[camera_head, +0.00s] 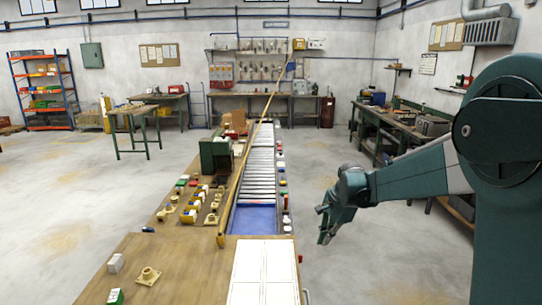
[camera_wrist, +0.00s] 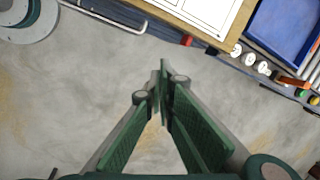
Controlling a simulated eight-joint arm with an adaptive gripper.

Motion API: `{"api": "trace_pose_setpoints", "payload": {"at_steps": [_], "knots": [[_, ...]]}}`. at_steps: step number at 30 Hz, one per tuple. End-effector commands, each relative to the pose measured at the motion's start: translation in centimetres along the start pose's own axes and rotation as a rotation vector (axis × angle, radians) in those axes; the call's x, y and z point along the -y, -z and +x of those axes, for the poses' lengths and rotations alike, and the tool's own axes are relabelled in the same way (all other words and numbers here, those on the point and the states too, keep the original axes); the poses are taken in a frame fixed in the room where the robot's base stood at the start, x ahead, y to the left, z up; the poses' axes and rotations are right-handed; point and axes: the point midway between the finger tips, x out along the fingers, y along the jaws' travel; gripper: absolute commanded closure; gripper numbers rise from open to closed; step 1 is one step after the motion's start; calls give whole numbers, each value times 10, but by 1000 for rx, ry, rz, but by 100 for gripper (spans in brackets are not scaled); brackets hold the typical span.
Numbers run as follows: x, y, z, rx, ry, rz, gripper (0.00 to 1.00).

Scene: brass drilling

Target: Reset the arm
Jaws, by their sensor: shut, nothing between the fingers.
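My arm reaches in from the right in the head view, and my gripper (camera_head: 326,226) hangs to the right of the workbench, over the bare floor. In the wrist view my gripper (camera_wrist: 163,85) has its green fingers meeting at the tips, shut with nothing between them. The floor shows below it, and it touches nothing that I can see.
The wooden bench (camera_head: 185,255) holds a white panel (camera_head: 263,272), a blue tray (camera_head: 254,219), a roller conveyor (camera_head: 260,165) and several brass parts, one a flanged fitting (camera_head: 148,276). Buttons line its right edge. Another workbench (camera_head: 400,130) stands at the back right. The floor between is clear.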

Motion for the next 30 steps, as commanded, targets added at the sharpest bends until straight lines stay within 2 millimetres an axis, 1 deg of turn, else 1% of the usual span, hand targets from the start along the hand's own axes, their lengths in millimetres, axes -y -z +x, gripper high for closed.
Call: {"api": "trace_pose_setpoints", "payload": {"at_steps": [1, 3, 15, 24, 30], "knots": [[-6, -4, -9, -6, 7, -20, 100], [-14, -9, -19, -16, 15, -52, 100], [-59, -36, -72, -74, 59, -228, 100], [-98, -56, -104, -123, 86, -363, 100], [-124, -69, -121, -157, 102, -453, 100]]}}
